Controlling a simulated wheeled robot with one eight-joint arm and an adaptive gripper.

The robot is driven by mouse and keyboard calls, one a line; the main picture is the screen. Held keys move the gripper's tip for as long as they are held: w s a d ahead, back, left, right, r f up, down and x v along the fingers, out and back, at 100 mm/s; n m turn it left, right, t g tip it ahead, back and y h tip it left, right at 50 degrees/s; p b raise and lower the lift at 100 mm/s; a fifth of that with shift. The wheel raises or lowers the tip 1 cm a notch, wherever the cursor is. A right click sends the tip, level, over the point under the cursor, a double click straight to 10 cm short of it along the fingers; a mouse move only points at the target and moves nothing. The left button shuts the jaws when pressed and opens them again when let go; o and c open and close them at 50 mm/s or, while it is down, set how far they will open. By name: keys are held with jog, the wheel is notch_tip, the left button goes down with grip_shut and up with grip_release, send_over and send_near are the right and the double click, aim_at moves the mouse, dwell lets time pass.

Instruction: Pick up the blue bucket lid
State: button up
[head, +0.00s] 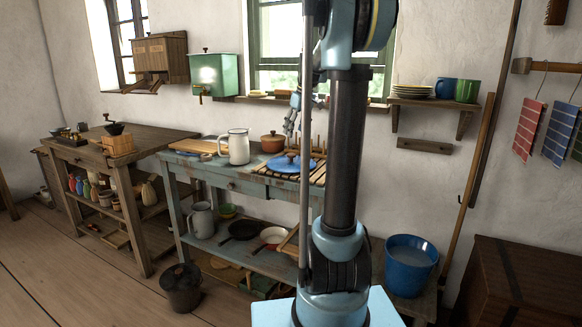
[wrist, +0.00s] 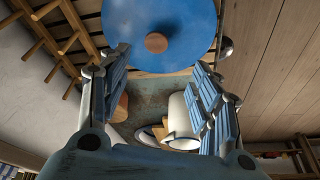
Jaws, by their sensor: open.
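The blue lid (head: 283,166) is a round disc with a brown knob, lying on a slatted wooden rack on the blue-grey table. In the wrist view the lid (wrist: 190,25) fills the top middle, and its knob (wrist: 156,43) lies between the fingertips in the picture. My gripper (head: 290,131) is open and empty above the lid. In the wrist view its two blue ribbed fingers (wrist: 160,62) stand apart. The wrist view does not clearly show how far the fingertips are from the knob.
A white jug (head: 238,147) and a brown lidded pot (head: 272,142) stand close to the lid on the table. The rack's upright pegs (wrist: 65,42) rise beside the lid. A blue bucket (head: 410,262) stands at right, and a shelf with plates (head: 413,91) hangs on the wall.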

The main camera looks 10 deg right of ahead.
send_over(292, 155)
jog(key=f, duration=0.7)
jog(key=shift+s, duration=0.4)
jog(key=shift+d+x, duration=0.2)
jog(key=shift+x, duration=1.15)
jog(key=shift+d+x, duration=0.2)
jog(key=shift+x, duration=1.15)
jog(key=shift+w, duration=0.1)
jog(key=shift+c, duration=0.3)
jog(key=c, duration=1.3)
